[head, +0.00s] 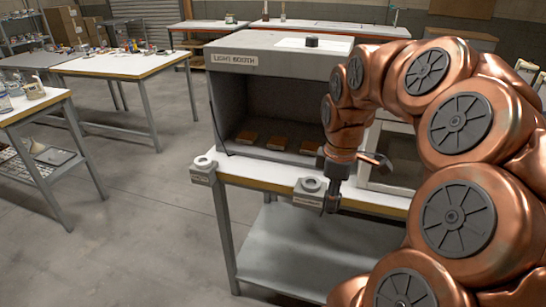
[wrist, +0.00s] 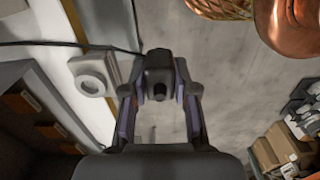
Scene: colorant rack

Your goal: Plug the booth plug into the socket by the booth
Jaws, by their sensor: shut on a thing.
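My gripper (head: 331,204) points down just off the front edge of the booth's table. In the wrist view my gripper (wrist: 158,92) is shut on a dark plug (wrist: 158,78), held between both fingers. A black cable (wrist: 60,43) runs left from near the plug. A pale grey socket (wrist: 92,73) with a round opening lies left of the plug, apart from it. In the head view one socket (head: 311,186) is on the table edge just left of my gripper, and another socket (head: 203,164) is at the table's left corner. The plug is hard to make out there.
The light booth (head: 230,82) stands on the table (head: 262,176), with several brown panels (head: 277,140) inside. A lower shelf (head: 300,250) is below. Other worktables (head: 125,66) stand at the back left. The floor (head: 150,240) at the left front is clear.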

